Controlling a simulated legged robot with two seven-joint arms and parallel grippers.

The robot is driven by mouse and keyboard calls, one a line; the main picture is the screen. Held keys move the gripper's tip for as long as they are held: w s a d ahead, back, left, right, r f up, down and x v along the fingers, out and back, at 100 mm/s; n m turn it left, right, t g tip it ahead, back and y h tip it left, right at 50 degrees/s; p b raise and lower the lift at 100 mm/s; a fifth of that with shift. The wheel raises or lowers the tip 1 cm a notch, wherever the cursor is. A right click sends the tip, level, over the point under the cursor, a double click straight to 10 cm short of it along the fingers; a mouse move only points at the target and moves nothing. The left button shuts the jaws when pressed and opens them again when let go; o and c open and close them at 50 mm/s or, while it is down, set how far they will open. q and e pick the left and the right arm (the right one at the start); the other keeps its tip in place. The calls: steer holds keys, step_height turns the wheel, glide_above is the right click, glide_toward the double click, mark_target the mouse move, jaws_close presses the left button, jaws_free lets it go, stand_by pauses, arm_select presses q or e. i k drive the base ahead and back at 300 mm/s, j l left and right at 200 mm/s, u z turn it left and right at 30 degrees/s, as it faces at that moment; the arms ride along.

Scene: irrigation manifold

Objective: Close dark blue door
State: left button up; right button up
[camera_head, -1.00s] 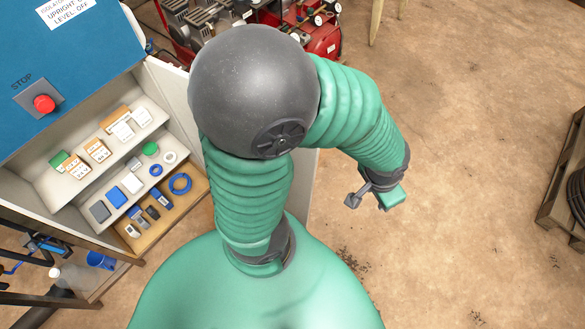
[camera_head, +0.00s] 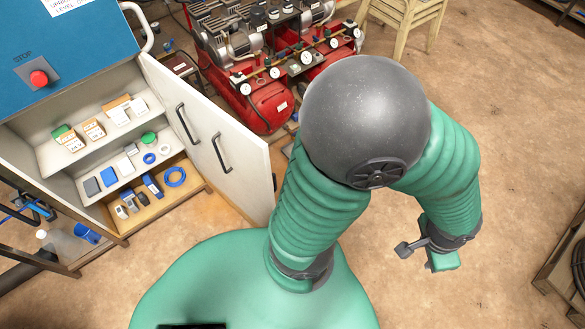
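A cabinet (camera_head: 60,175) with open shelves stands at the left, below a blue panel (camera_head: 80,40). Its hinged door (camera_head: 245,180) stands open, swung out to the right. The door face I see is white, with two dark bar handles; I see no dark blue on it. My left arm hides the floor just right of the door.
A red compressor unit (camera_head: 265,105) with gauges stands behind the door. A wooden stool (camera_head: 405,20) is at the top and a pallet (camera_head: 560,262) at the right edge. The red stop button (camera_head: 39,78) is on the blue panel. Open floor lies right of my arm.

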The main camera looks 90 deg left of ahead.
mark_target(235, 162)
steer(key=i+j+u, duration=0.15)
steer(key=i+u, duration=0.15)
steer(key=u, duration=0.15)
steer(key=i+u, duration=0.25)
steer(key=u, duration=0.2)
steer(key=i+u, duration=0.3)
steer(key=u, duration=0.15)
steer(key=i+l+u, duration=0.25)
steer(key=u, duration=0.2)
steer(key=i+u, duration=0.1)
steer(key=u, duration=0.35)
steer(key=i+u, duration=0.15)
steer(key=u, duration=0.35)
steer(key=i+u, duration=0.1)
steer(key=u, duration=0.35)
steer(key=i+l+u, duration=0.1)
steer(key=u, duration=0.35)
steer(key=l+u, duration=0.15)
steer(key=u, duration=0.3)
steer(key=i+l+u, duration=0.15)
steer(key=u, duration=0.35)
steer(key=i+l+u, duration=0.25)
steer(key=i+u, duration=0.1)
steer(key=u, duration=0.15)
